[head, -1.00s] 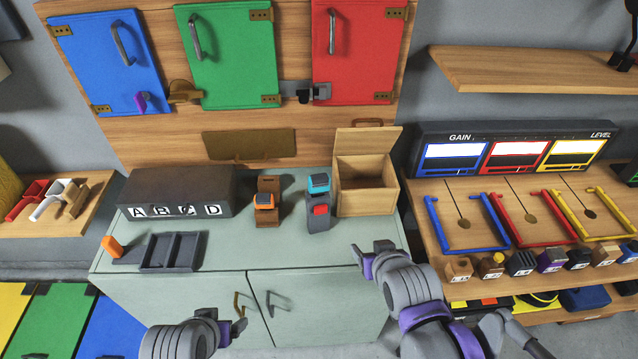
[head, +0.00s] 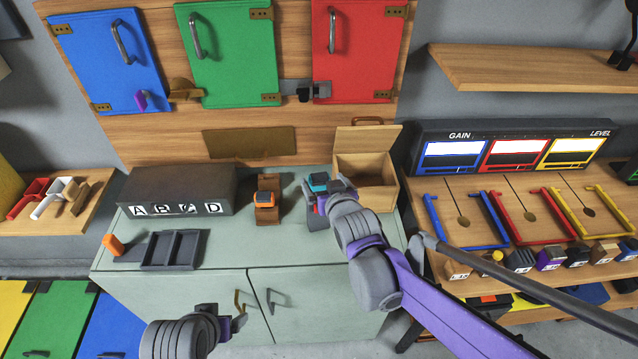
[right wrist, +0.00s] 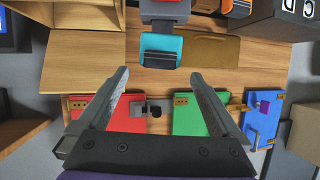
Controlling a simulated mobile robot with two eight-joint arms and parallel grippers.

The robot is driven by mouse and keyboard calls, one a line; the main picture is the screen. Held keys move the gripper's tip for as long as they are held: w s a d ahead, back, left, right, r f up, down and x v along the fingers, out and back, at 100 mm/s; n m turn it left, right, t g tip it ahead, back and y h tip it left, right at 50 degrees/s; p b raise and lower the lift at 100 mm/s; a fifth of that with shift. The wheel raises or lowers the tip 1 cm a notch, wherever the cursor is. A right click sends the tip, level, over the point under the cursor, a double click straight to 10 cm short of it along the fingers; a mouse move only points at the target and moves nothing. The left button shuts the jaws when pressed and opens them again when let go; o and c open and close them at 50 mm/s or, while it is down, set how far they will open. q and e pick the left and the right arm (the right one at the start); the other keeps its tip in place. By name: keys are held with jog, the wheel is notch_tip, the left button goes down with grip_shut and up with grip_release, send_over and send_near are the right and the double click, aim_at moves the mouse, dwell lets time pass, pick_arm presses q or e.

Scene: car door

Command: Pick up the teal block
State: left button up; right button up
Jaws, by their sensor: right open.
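The fingers are apart and empty. My left gripper (head: 225,322) is low in front of the cabinet doors, away from the block; its jaw opening is unclear.
The wooden box (head: 365,185) stands close on the right of the block. An orange block (head: 265,199) on a brown stand is to its left. A dark lettered box (head: 175,190) and a grey tray (head: 173,250) are farther left. The front middle of the cabinet top is clear.

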aim_at(319, 175)
jog(key=x, duration=0.4)
jog(key=shift+w+f, duration=0.3)
jog(key=shift+s, duration=0.1)
jog(key=shift+c, duration=0.6)
jog(key=c, duration=1.3)
jog(key=shift+r, duration=0.1)
